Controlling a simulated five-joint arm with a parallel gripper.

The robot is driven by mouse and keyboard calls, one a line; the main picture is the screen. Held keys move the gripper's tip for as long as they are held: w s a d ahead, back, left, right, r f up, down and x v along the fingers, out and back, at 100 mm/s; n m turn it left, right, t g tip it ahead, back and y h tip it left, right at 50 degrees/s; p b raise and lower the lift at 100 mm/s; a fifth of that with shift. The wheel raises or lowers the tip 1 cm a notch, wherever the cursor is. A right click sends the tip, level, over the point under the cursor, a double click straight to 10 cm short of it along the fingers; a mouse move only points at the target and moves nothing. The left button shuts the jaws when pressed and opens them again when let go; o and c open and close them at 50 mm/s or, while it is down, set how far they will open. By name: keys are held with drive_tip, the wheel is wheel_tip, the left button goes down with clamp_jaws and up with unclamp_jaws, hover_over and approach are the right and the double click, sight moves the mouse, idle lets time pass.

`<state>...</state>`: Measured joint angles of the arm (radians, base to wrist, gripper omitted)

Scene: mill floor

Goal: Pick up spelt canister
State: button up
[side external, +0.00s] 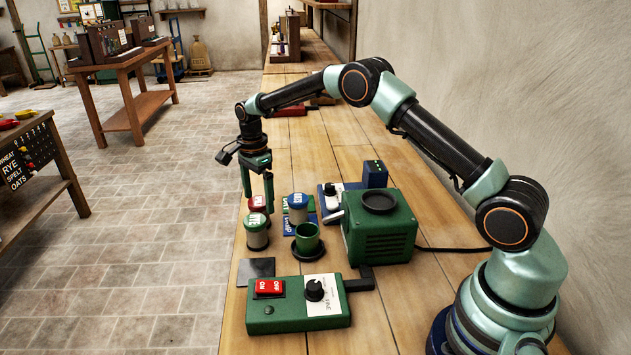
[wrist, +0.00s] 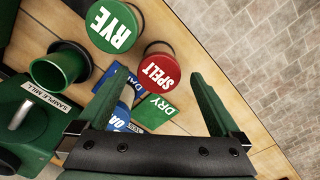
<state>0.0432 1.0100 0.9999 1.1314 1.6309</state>
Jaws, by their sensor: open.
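The spelt canister (wrist: 158,73) has a red lid lettered SPELT and stands upright on the wooden bench. In the side view the spelt canister (side external: 256,204) is partly hidden by my fingers and the rye canister. My gripper (side external: 258,201) is open and empty, fingers pointing down at about lid height. In the wrist view the red lid shows between the fingertips of my gripper (wrist: 156,76). I cannot tell whether the fingers are around the canister or still above it.
The green-lidded rye canister (side external: 257,238) stands close in front of the spelt one. A blue-lidded canister (side external: 298,202), a green cup (side external: 307,237) and DRY (wrist: 156,107) and DAMP cards are nearby. A green sample mill (side external: 390,235) and switch box (side external: 275,318) stand to the right and front.

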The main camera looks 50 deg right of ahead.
sight(259, 201)
wheel_tip(259, 201, down, 5)
drive_tip(key=shift+a+r, duration=0.1)
drive_tip(key=shift+r, duration=0.1)
clamp_jaws()
drive_tip(key=shift+r, duration=0.15)
